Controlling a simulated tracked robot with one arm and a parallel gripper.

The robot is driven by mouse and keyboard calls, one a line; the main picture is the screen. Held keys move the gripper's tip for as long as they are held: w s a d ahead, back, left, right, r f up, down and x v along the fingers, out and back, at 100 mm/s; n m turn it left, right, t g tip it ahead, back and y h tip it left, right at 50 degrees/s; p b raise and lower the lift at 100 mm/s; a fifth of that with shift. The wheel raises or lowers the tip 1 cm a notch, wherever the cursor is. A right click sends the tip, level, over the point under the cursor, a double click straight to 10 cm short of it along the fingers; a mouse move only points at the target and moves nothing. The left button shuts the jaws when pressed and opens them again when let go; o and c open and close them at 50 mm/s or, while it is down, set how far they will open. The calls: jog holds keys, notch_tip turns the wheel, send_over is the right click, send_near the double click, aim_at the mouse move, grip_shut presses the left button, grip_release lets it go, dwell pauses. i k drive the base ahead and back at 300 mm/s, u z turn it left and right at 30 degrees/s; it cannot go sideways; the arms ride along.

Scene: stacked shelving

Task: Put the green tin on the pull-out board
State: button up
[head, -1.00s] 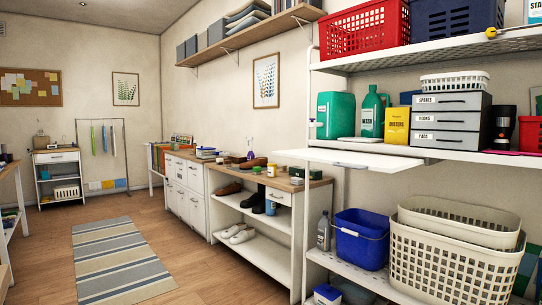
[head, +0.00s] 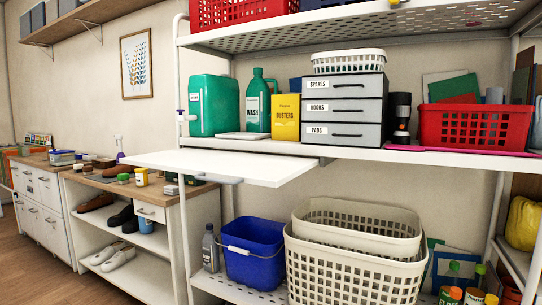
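The white pull-out board (head: 225,166) sticks out from the shelf unit at middle height, with a grey handle on its front edge. Its top looks bare. On the wooden counter (head: 72,176) to its left sits a small green item (head: 123,178), perhaps the green tin, beside a yellow-and-white jar (head: 142,177). I cannot tell for certain which is the tin. My gripper is not in view.
A green canister (head: 213,106), a green wash jug (head: 258,105), a yellow dusters box (head: 286,117) and grey drawers (head: 345,108) stand on the shelf behind the board. A blue bucket (head: 253,252) and cream baskets (head: 355,265) sit below. Floor shows at lower left.

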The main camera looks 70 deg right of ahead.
aim_at(265, 167)
jog(key=z, duration=0.9)
jog(key=i, duration=1)
jog(key=z, duration=0.15)
